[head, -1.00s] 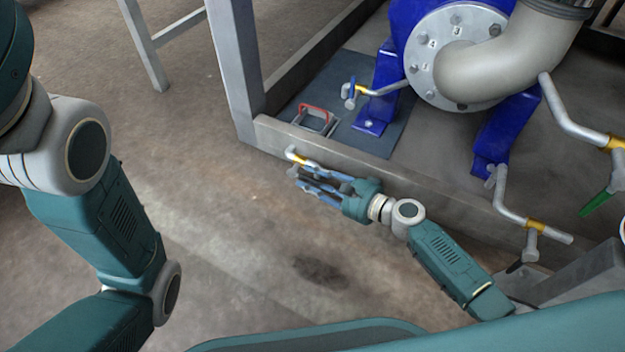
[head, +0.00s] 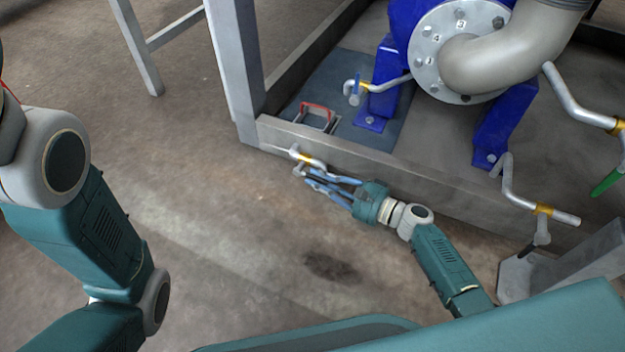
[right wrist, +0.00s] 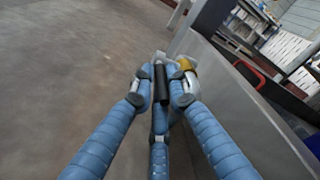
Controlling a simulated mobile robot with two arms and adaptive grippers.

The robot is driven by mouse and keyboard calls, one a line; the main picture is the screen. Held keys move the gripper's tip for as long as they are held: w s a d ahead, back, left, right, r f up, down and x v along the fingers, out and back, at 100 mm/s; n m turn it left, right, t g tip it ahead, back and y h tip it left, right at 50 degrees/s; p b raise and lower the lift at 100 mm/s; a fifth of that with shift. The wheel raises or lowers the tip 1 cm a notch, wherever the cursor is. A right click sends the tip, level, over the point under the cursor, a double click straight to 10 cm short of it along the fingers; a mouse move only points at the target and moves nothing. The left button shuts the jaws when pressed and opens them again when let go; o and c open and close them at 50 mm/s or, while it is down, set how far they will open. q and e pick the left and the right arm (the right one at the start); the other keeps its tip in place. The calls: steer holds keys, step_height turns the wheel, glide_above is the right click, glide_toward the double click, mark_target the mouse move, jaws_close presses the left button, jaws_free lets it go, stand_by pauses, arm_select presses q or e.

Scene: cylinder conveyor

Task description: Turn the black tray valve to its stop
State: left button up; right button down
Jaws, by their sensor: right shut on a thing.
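The black tray valve sits on a short pipe with a yellow fitting (head: 305,158) at the left end of the grey tray wall. In the right wrist view its black lever (right wrist: 163,84) stands between my fingertips, beside the yellow fitting (right wrist: 185,65). My right gripper (head: 308,179) is shut on this lever; it also shows in the right wrist view (right wrist: 161,88). The fingers hide part of the valve, so the lever's exact angle is hard to tell in the head view. My left arm shows at the left, but its gripper is out of view.
The tray wall (head: 400,184) runs beside my right gripper. A red-handled item (head: 317,115) lies behind it. Other valves have a blue handle (head: 357,84), a green handle (head: 606,182) and a dark handle (head: 528,251). The floor (head: 230,220) at left is clear.

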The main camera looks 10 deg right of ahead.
steer(key=shift+w+d, duration=0.25)
steer(key=shift+d, duration=0.05)
steer(key=c, duration=1.9)
jaws_free()
steer(key=shift+o, duration=0.8)
steer(key=shift+a, duration=0.1)
steer(key=shift+s, duration=0.15)
steer(key=v, duration=1.2)
steer(key=shift+f, duration=0.1)
